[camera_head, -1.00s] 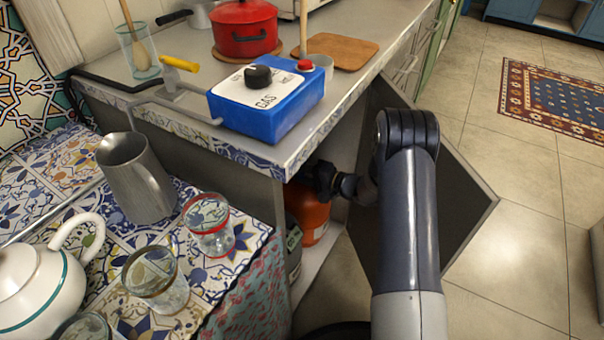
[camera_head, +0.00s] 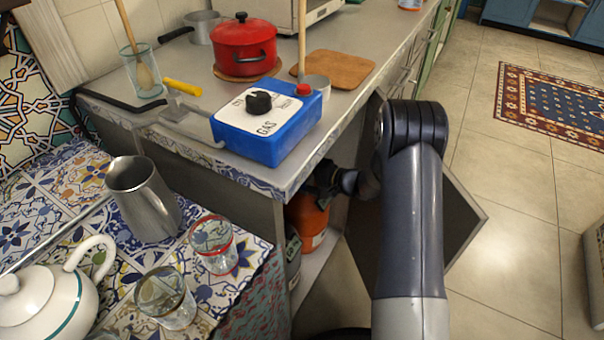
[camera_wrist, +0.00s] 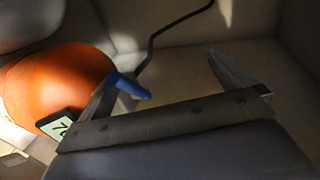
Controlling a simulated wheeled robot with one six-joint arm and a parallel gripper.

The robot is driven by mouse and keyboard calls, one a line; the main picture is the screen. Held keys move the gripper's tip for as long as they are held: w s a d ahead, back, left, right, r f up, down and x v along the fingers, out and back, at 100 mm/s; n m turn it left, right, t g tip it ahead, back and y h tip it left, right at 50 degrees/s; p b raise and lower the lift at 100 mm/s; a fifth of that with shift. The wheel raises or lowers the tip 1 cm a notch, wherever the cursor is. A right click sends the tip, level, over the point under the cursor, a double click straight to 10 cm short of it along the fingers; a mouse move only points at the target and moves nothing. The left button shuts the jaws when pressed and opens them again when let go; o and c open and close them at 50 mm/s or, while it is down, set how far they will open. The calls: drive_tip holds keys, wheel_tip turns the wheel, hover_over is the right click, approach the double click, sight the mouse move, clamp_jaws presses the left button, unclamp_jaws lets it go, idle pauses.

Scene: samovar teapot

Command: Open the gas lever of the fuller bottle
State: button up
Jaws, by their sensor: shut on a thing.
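An orange gas bottle (camera_head: 307,222) stands in the open cupboard under the counter, and in the wrist view (camera_wrist: 65,80) it is at the left. My gripper (camera_head: 328,180) is at the bottle's top, partly hidden by the counter. In the wrist view my gripper (camera_wrist: 170,80) has a blue lever (camera_wrist: 130,86) against its left finger. The right finger stands apart, and its contact with the lever cannot be seen. A thin black hose (camera_wrist: 152,48) runs up behind.
A blue gas box (camera_head: 268,128) with a black knob stands on the counter edge above. The cupboard door (camera_head: 460,225) is open to the right of my arm. A metal jug (camera_head: 143,200), glasses and a teapot (camera_head: 45,303) stand on the tiled table at left.

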drive_tip(key=shift+s+d+r+p, duration=0.15)
drive_tip(key=shift+d+r+p, duration=0.25)
drive_tip(key=shift+r, duration=0.15)
drive_tip(key=shift+s+d+r+p, duration=0.15)
drive_tip(key=shift+d+r+p, duration=0.1)
drive_tip(key=shift+d+r, duration=0.2)
drive_tip(key=shift+s+d+r, duration=0.2)
drive_tip(key=shift+s, duration=0.05)
drive_tip(key=c, duration=0.9)
drive_tip(key=shift+s+d+f+p, duration=0.1)
drive_tip(key=shift+s+d+p, duration=0.35)
drive_tip(key=shift+d, duration=0.2)
drive_tip(key=shift+s+d+p, duration=0.3)
drive_tip(key=shift+d+p, duration=0.15)
drive_tip(key=shift+d, duration=0.2)
drive_tip(key=shift+c, duration=0.5)
drive_tip(key=s+d+p, duration=0.3)
drive_tip(key=d, duration=0.3)
drive_tip(key=shift+r+p, duration=0.3)
drive_tip(key=shift+r, duration=0.15)
drive_tip(key=shift+r+p, duration=0.1)
drive_tip(key=shift+p, duration=0.25)
